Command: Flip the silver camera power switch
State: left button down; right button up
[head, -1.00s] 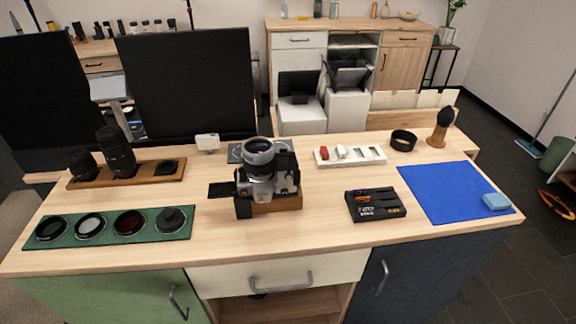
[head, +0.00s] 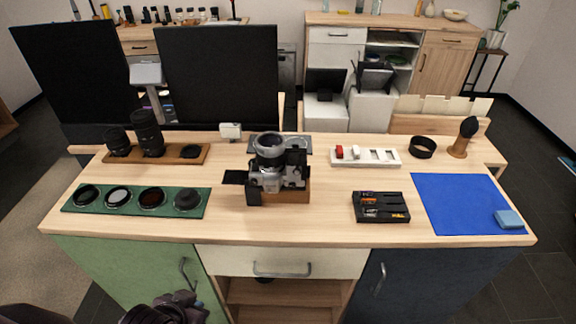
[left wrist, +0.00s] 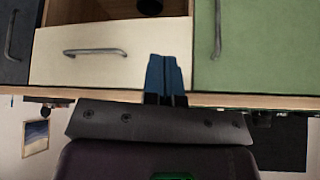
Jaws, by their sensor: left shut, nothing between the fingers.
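My left gripper (head: 168,308) shows as a dark shape at the bottom left of the head view, in front of the green cabinet door and well apart from the camera. In the left wrist view its blue fingers (left wrist: 166,75) are shut together with nothing between them. The camera does not show there. My right gripper is not in view.
A green mat (head: 136,213) with round filters lies at the left, a wooden lens tray (head: 186,160) behind it. A black battery tray (head: 381,220), a white tray (head: 396,162) and a blue cloth (head: 455,200) lie at the right. The table front edge before the camera is clear.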

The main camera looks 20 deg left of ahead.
pick_arm(q)
notch_tip(320, 180, up, 4)
jog(key=d+h+p, duration=0.1)
jog(key=d, duration=0.1)
jog(key=n+t+h, duration=0.8)
jog(key=n+t, duration=0.1)
jog(key=n, duration=0.4)
send_near(297, 166)
jog(key=s+a, duration=0.2)
jog(key=shift+w+a+f, duration=0.1)
jog(key=shift+w+a, duration=0.05)
jog(key=shift+a, duration=0.1)
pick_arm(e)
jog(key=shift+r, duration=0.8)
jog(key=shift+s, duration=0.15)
pick_arm(q)
jog(key=p+x, duration=0.1)
jog(key=x, duration=0.9)
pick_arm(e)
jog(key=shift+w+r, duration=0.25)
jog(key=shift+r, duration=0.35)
